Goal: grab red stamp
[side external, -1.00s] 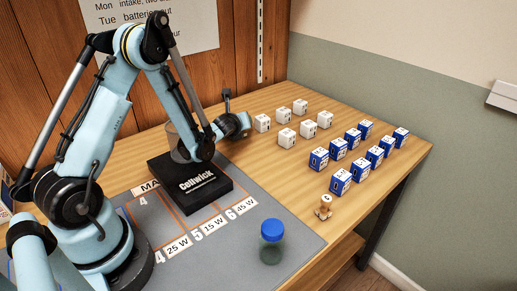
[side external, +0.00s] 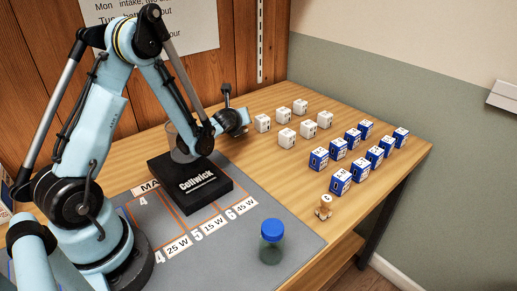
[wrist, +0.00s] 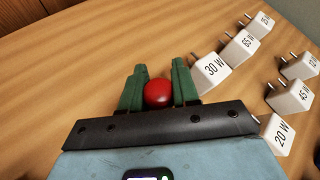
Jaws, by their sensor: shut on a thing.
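The red stamp shows as a round red knob (wrist: 158,93) between the green fingers of my gripper (wrist: 159,88) in the wrist view. My gripper is shut on it. The lower part of the stamp is hidden. In the side external view my gripper (side external: 238,120) is at the back of the wooden table, left of the white blocks, and the stamp cannot be made out there.
White plug blocks (wrist: 211,72) stand close to the right of my gripper. Blue-and-white boxes (side external: 341,182), a small wooden stamp (side external: 324,206) and a blue-capped jar (side external: 271,243) stand farther right. A black Cellwick box (side external: 190,186) sits on the grey mat (side external: 215,262).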

